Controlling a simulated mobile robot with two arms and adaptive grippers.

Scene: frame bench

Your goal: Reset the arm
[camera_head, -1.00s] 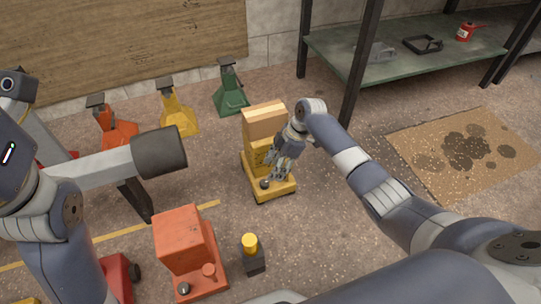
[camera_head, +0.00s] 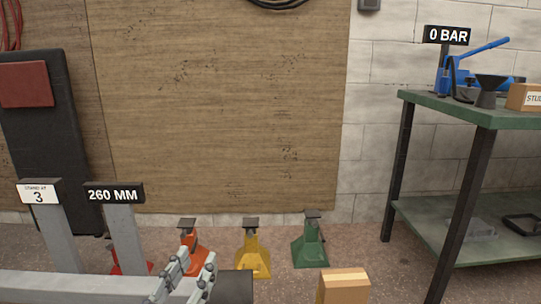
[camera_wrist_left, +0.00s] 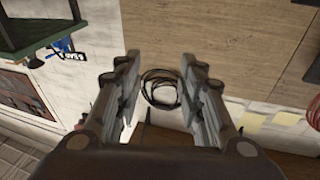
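My left gripper (camera_head: 196,262) shows at the bottom of the head view, fingers pointing up, in front of a grey beam (camera_head: 75,287) with a dark end. In the left wrist view, my left gripper (camera_wrist_left: 160,60) has its two fingers apart with nothing between them. Behind the gap, a dark coil of cable (camera_wrist_left: 160,90) hangs on the wooden board. My right arm and gripper are not in the head view.
Red-orange (camera_head: 193,252), yellow (camera_head: 252,255) and green (camera_head: 310,245) stands are on the floor by the wooden board (camera_head: 220,110). A cardboard box (camera_head: 343,287) is at the bottom. A green bench (camera_head: 480,108) with a blue pump (camera_head: 450,75) stands at right.

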